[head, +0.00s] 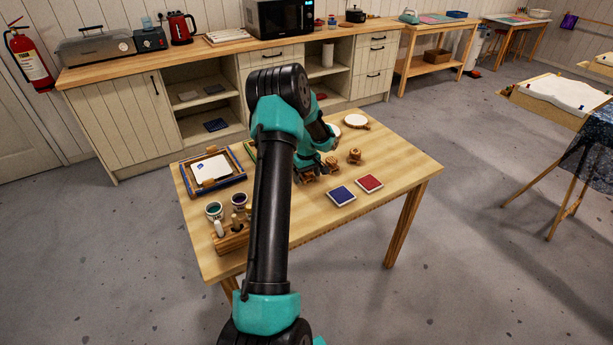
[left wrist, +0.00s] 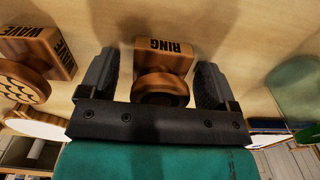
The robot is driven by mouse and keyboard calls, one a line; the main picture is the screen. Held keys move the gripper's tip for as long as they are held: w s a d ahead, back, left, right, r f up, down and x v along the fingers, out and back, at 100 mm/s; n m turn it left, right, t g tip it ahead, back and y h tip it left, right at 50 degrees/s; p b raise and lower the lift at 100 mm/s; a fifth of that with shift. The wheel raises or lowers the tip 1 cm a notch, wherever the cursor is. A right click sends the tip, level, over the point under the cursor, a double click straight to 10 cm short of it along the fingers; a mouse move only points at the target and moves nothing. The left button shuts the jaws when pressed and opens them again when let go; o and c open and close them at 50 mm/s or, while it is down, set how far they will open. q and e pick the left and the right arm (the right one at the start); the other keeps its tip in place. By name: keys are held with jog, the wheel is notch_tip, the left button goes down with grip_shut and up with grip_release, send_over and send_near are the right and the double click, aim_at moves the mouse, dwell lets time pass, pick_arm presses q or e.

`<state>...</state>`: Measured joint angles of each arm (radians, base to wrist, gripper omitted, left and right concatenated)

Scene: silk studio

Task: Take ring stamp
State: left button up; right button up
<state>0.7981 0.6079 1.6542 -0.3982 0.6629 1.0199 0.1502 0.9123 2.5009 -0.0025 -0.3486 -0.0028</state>
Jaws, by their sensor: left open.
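The ring stamp (left wrist: 163,60) is a wooden block with "RING" on its face, seen in the left wrist view. My left gripper (left wrist: 156,78) is open, with one dark finger on each side of the stamp. I cannot tell whether either finger touches it. In the head view my left gripper is down at the stamps, partly hidden by my arm. A second wooden stamp marked "WAVE" (left wrist: 45,50), with a scalloped face, lies to the left in the wrist view. My right gripper is not in view.
On the table (head: 400,170) are a blue ink pad (head: 341,196), a red ink pad (head: 369,183), more wooden stamps (head: 354,157), a blue-edged tray (head: 187,178), paint cups (head: 214,210) and a wooden tool holder (head: 231,240). The table's right end is clear.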

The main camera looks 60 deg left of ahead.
pick_arm(q)
jog(key=shift+c, duration=0.2)
jog(key=c, duration=0.8)
jog(key=shift+r, duration=0.1)
jog(key=shift+r, duration=1.4)
jog(key=shift+d+r, duration=0.1)
jog(key=shift+r, duration=0.25)
jog(key=s+d, duration=0.2)
jog(key=d, duration=0.2)
jog(key=s+d+r, duration=0.1)
jog(key=s+d, duration=0.2)
jog(key=d, duration=0.2)
jog(key=s+d, duration=0.2)
jog(key=d, duration=0.2)
jog(key=shift+s+d+r, duration=0.15)
jog(key=shift+s+d, duration=0.2)
jog(key=shift+s, duration=0.05)
jog(key=shift+r, duration=1.25)
